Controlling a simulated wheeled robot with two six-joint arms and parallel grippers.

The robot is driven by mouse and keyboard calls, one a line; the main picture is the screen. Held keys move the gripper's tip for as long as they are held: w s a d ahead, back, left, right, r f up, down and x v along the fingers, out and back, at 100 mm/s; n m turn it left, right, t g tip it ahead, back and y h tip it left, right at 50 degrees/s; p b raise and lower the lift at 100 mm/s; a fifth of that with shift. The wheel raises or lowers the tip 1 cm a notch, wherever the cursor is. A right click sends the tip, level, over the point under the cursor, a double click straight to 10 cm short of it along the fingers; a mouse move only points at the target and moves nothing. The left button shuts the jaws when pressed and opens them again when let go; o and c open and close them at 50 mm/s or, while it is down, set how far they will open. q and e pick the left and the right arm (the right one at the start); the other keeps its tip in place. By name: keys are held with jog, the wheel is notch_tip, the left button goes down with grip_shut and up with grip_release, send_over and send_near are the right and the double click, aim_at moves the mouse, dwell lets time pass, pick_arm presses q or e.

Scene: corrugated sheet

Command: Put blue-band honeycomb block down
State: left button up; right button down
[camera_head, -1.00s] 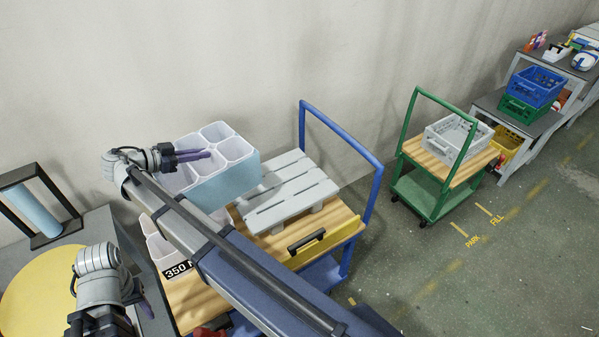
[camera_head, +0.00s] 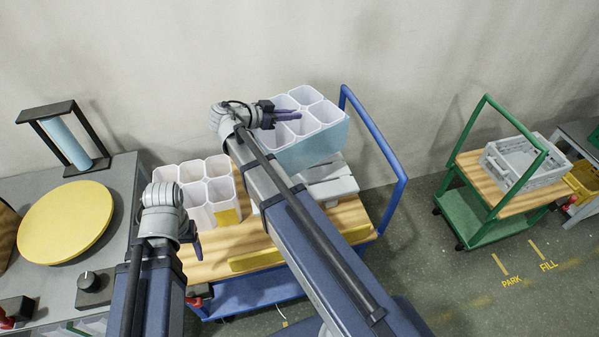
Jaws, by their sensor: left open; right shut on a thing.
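The blue-band honeycomb block (camera_head: 318,147) is white with several open cells and a light-blue band. It is over the grey slatted pallet (camera_head: 338,186) on the blue cart and hides much of it. I cannot tell whether it touches the pallet. My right gripper (camera_head: 288,114) is shut on the block at its upper left cells. My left gripper (camera_head: 194,241) is open and empty, in front of a second honeycomb block (camera_head: 199,217) with a yellow patch, which stands at the cart's left end. My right arm hides the cart's middle.
The blue cart (camera_head: 400,190) has a wooden deck and a yellow strip (camera_head: 257,261) in front. A bench with a yellow disc (camera_head: 68,222) and a blue roller (camera_head: 68,143) is at left. A green cart (camera_head: 466,210) carries a grey crate (camera_head: 520,163). Floor between the carts is clear.

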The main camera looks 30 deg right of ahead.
aim_at(304, 131)
jog(key=shift+s+d+f+n+t, duration=0.15)
jog(key=shift+s+d+t, duration=0.1)
jog(key=shift+d, duration=0.15)
jog(key=shift+s+d+f+n+t, duration=0.1)
jog(key=shift+s+d+n+t, duration=0.05)
jog(key=shift+s+d, duration=0.15)
jog(key=shift+w+f+b, duration=0.2)
jog(key=shift+b, duration=0.1)
pick_arm(q)
notch_tip(304, 131, down, 7)
jog(key=b, duration=0.5)
jog(key=shift+b, duration=0.4)
pick_arm(e)
notch_tip(304, 131, down, 6)
jog(key=shift+r, duration=0.1)
pick_arm(q)
notch_tip(304, 131, down, 4)
jog(key=b, duration=0.4)
jog(key=shift+r, duration=0.25)
pick_arm(e)
notch_tip(304, 131, down, 4)
jog(key=shift+r, duration=0.15)
